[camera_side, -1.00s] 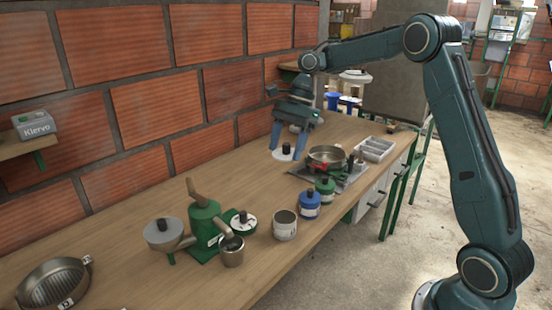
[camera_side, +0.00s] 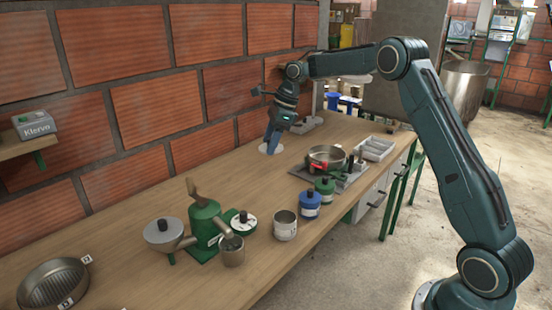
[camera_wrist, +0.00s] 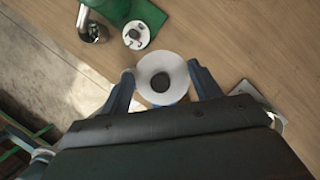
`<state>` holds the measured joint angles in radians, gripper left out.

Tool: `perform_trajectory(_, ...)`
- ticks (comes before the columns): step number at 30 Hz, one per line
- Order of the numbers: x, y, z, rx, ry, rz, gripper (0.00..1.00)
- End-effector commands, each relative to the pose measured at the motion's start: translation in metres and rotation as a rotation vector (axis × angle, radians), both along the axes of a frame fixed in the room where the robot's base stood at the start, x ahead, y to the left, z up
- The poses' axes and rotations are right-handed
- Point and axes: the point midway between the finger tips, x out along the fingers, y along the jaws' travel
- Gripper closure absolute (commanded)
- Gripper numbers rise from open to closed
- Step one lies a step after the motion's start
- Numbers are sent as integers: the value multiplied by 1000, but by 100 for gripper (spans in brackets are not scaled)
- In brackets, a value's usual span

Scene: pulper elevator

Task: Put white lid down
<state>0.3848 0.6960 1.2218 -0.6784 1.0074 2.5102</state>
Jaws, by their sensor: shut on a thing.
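The white lid (camera_side: 264,149) is a round disc low over the wooden bench or on it, near the brick wall. I cannot tell whether it touches the bench. My gripper (camera_side: 271,147) points down and is shut on the lid. In the wrist view the lid (camera_wrist: 145,69) shows a dark round knob at its middle and sits between the two blue fingers of my gripper (camera_wrist: 163,85). In the side view the fingers hide the knob.
A green pulper (camera_side: 204,225) stands nearer the camera, with a metal cup (camera_side: 233,252), a grey tin (camera_side: 285,226), and blue (camera_side: 310,205) and green (camera_side: 325,190) lidded jars beside it. Bench between lid and pulper is clear.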

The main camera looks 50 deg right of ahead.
Motion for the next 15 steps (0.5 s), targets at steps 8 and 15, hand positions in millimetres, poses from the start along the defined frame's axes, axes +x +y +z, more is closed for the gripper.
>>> perform_trajectory(8, 51, -34, -19, 7, -22, -372, 59)
perform_trajectory(15, 62, -44, -23, 13, -31, -475, 59)
